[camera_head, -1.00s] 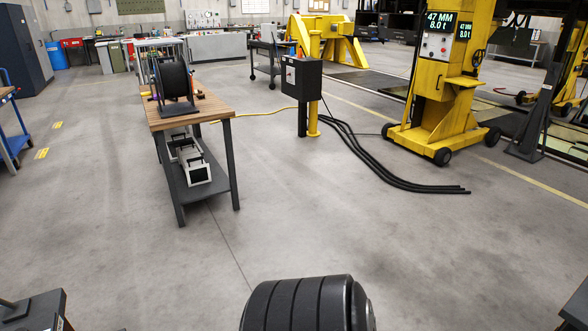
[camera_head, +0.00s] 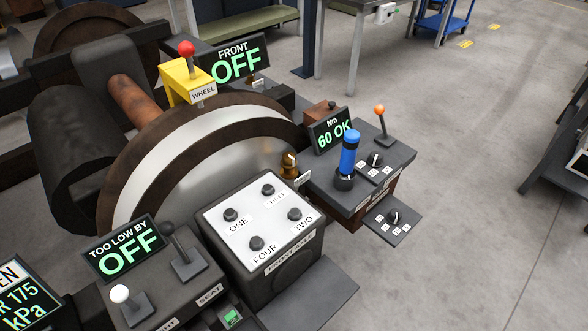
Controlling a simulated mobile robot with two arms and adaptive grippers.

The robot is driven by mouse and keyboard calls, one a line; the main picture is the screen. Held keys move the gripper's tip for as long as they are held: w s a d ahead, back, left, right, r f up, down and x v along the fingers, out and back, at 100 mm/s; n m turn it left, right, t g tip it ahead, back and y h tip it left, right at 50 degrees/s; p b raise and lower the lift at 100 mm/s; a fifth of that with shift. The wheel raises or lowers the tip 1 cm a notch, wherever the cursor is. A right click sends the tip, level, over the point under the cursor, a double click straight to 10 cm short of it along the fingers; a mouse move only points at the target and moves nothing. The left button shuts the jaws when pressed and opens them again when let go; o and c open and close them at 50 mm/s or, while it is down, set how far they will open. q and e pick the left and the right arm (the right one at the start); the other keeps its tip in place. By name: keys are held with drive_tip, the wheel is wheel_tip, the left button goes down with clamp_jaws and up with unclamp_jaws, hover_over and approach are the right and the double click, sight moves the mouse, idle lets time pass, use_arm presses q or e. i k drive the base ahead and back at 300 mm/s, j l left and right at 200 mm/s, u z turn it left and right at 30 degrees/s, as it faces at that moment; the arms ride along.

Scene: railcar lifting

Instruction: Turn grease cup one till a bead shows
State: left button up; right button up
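A black box with a white top panel (camera_head: 247,205) carries several dark knobs labelled ONE, TWO, THREE and FOUR. The knob by the label ONE (camera_head: 230,215) is at the panel's left. Knob THREE (camera_head: 268,190) is at the back, knob TWO (camera_head: 295,214) at the right and knob FOUR (camera_head: 257,243) at the front. I cannot tell whether these are the grease cups. A small brass fitting (camera_head: 289,166) with a tag stands behind the box. I can make out no bead. Neither gripper is in view.
A large wheel (camera_head: 165,160) stands behind the box. A lever console (camera_head: 165,295) is at front left, with a display reading OFF (camera_head: 126,247).

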sight(288, 160)
drive_tip(key=k+l+u, duration=0.2)
drive_tip(key=k, duration=0.25)
drive_tip(key=l+u, duration=0.25)
drive_tip(key=u, duration=0.2)
drive_tip(key=l+u, duration=0.25)
drive_tip(key=u, duration=0.2)
